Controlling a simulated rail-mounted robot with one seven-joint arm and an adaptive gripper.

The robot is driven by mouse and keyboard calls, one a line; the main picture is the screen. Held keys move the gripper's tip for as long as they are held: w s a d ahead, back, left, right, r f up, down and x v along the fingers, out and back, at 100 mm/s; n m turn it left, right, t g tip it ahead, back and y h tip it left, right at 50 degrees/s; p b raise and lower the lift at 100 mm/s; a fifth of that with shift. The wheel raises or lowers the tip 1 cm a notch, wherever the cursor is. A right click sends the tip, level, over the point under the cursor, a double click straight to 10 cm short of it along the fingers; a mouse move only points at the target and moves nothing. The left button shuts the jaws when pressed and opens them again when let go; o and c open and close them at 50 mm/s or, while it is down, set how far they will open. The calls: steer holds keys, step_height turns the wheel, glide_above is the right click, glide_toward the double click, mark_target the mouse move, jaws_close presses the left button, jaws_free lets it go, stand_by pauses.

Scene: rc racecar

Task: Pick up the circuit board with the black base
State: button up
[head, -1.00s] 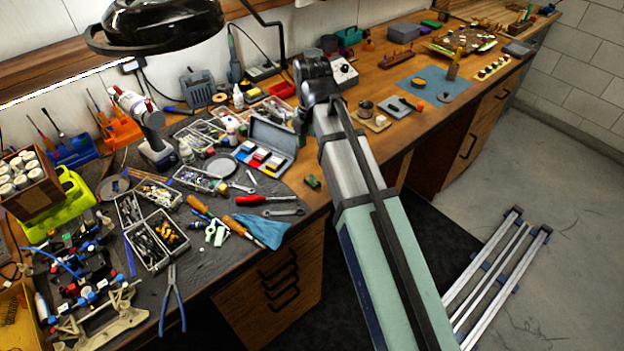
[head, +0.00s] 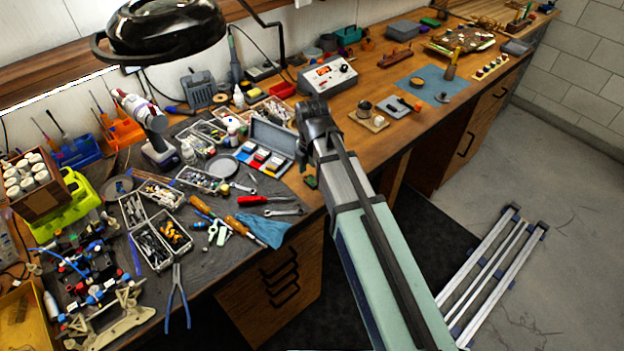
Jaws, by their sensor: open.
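A small green circuit board (head: 311,182) lies on the wooden bench top near its front edge, just left of my arm. It is small in the picture, and I cannot make out a black base clearly. My gripper (head: 304,150) hangs from the dark wrist at the end of my arm, above the bench and beyond the board in the picture. It is open; its fingers are small and dark, and I see nothing held. My wrist and forearm cover the bench just right of the board.
An open grey case (head: 271,137) with colored blocks stands left of my gripper. A red screwdriver (head: 262,199), a wrench (head: 285,212) and a blue cloth (head: 266,230) lie left of the board. A grey power supply (head: 328,75) stands behind. Bare wood lies right of my wrist.

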steer(key=shift+f, duration=0.55)
steer(key=shift+c, duration=0.3)
steer(key=c, duration=0.9)
steer(key=shift+r, duration=0.2)
